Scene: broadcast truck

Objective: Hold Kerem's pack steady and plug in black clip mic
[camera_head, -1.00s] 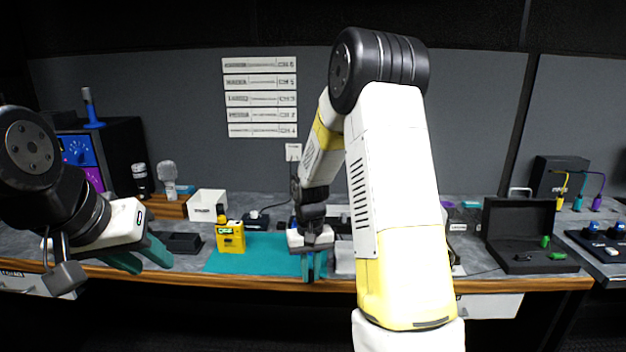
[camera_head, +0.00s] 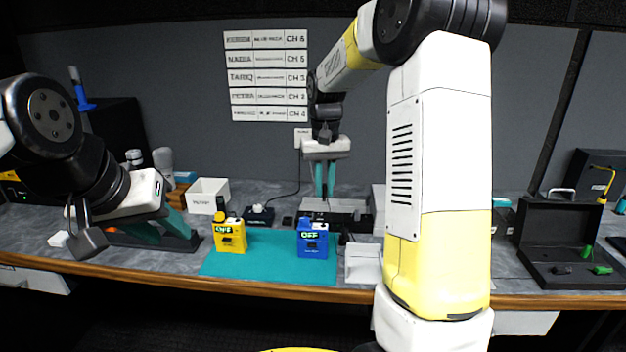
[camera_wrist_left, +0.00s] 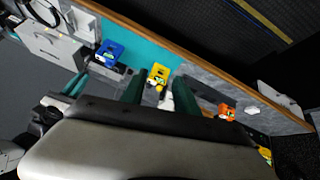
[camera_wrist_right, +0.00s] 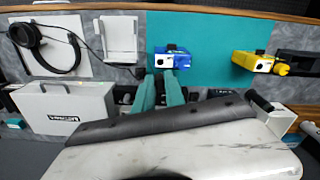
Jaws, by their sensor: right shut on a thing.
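A blue pack (camera_head: 312,238) with a small screen reading OFF stands on the teal mat (camera_head: 270,270); it also shows in the right wrist view (camera_wrist_right: 172,58). A yellow pack (camera_head: 230,235) stands to its left on the mat. I cannot read clearly which pack is Kerem's. My right gripper (camera_head: 325,190) points down above the back of the bench, behind the blue pack and apart from it. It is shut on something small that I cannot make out. My left gripper (camera_head: 160,232) is open and empty, left of the yellow pack. I cannot pick out the black clip mic.
Name strips with channel numbers (camera_head: 268,76) hang on the wall. A white box (camera_head: 207,193) stands behind the yellow pack. An open black case (camera_head: 570,245) lies at the right. The front of the mat is clear. An orange pack (camera_wrist_left: 227,112) shows in the left wrist view.

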